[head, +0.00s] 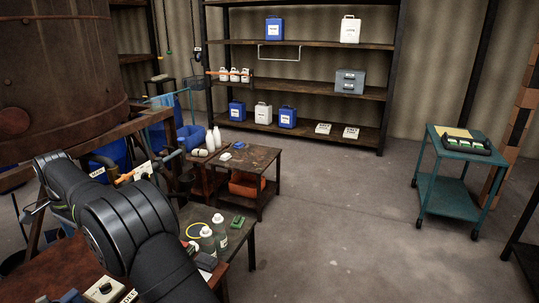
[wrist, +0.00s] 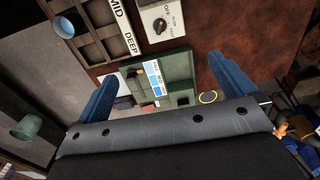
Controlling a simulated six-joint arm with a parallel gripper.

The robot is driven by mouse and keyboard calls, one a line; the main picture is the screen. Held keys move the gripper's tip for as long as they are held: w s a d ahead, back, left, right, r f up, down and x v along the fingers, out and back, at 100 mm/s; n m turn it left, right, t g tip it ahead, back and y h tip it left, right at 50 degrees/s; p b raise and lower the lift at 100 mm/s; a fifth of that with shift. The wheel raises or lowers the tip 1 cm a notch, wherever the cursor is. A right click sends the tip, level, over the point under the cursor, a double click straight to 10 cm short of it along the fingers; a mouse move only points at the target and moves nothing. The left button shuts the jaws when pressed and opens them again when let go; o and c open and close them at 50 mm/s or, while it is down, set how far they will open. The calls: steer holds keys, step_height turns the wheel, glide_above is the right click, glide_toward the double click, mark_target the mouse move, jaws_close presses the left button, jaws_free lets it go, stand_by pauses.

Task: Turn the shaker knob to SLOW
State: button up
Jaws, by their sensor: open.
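The shaker knob (wrist: 160,25) is a dark round knob on a pale plate with small lettering, at the top middle of the wrist view. "OFF" reads beside it; the other marks are too small to read surely, and I cannot tell where its pointer stands. A cream box with a dark knob (head: 104,288), at the bottom left of the head view, seems to be the same one. My gripper (wrist: 162,68) is open and empty, its blue fingers spread wide. The knob lies beyond the fingertips, apart from them. My arm hides the gripper in the head view.
In the wrist view, a compartment tray (wrist: 98,32) marked "MID" and "DEEP" lies left of the knob, with a blue cup (wrist: 66,26) at its side. A green tray (wrist: 163,80) shows between the fingers. In the head view, bottles (head: 213,232) stand right of my arm.

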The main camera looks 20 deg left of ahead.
steer(key=c, duration=1.4)
steer(key=n, duration=3)
glide_toward(104, 285)
step_height(104, 285, down, 8)
steer(key=shift+d+f, duration=0.1)
steer(key=shift+f, duration=0.15)
steer(key=shift+c, duration=0.4)
jaws_close()
